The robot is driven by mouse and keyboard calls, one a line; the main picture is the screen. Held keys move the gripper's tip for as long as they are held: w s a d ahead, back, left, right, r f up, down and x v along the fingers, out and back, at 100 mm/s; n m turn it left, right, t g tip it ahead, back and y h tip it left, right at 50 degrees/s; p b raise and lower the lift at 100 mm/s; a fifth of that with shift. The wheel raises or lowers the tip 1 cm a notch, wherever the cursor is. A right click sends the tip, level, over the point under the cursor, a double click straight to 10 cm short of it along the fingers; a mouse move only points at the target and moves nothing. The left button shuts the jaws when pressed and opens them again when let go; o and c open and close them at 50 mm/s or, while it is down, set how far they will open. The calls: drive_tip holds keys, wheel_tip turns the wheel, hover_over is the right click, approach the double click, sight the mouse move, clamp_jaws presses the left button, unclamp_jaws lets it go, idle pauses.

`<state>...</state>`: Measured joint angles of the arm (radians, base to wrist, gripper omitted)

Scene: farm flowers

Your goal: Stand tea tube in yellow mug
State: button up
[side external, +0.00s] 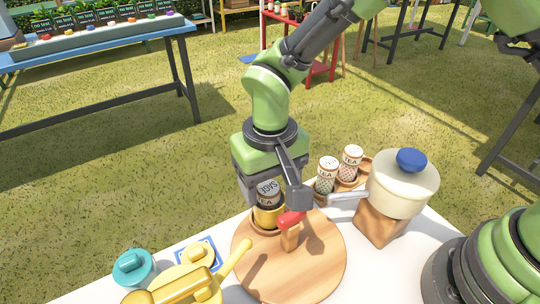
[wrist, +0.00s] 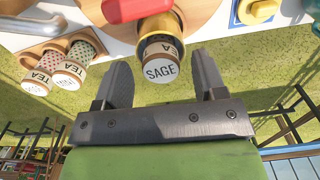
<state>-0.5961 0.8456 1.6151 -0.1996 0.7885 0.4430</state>
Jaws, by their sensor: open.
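The tea tube with a grey SAGE cap (side external: 269,187) stands upright with its lower part inside the yellow mug (side external: 267,217). The mug sits at the back left edge of the round wooden board. My gripper (side external: 272,195) is open around the top of the tube, one finger on each side. In the wrist view the SAGE cap (wrist: 161,71) lies between the open fingers (wrist: 162,80), with a visible gap on both sides. The yellow mug (wrist: 155,25) shows beyond it. The tube's bottom is hidden in the mug.
Two other tea tubes (side external: 327,174) (side external: 350,163) stand in a wooden tray at right. A yellow watering can (side external: 180,289) and teal jar (side external: 133,268) stand front left.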

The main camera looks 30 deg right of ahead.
drive_tip(key=s+d+r+t+y, duration=0.1)
drive_tip(key=d+r, duration=0.2)
drive_tip(key=r, duration=0.6)
drive_tip(key=s+d+r, duration=0.1)
drive_tip(key=d+r, duration=0.1)
drive_tip(key=r, duration=0.7)
drive_tip(key=s+d+r+m+t, duration=0.1)
drive_tip(key=s+d+t, duration=0.2)
drive_tip(key=s+d, duration=0.3)
drive_tip(key=s+d+r+m+t+y, duration=0.1)
drive_tip(key=s+d+r+m+t, duration=0.1)
drive_tip(key=s+d, duration=0.4)
drive_tip(key=shift+s+d+r+t, duration=0.15)
drive_tip(key=shift+s+r+t, duration=0.15)
drive_tip(key=shift+s+t, duration=0.3)
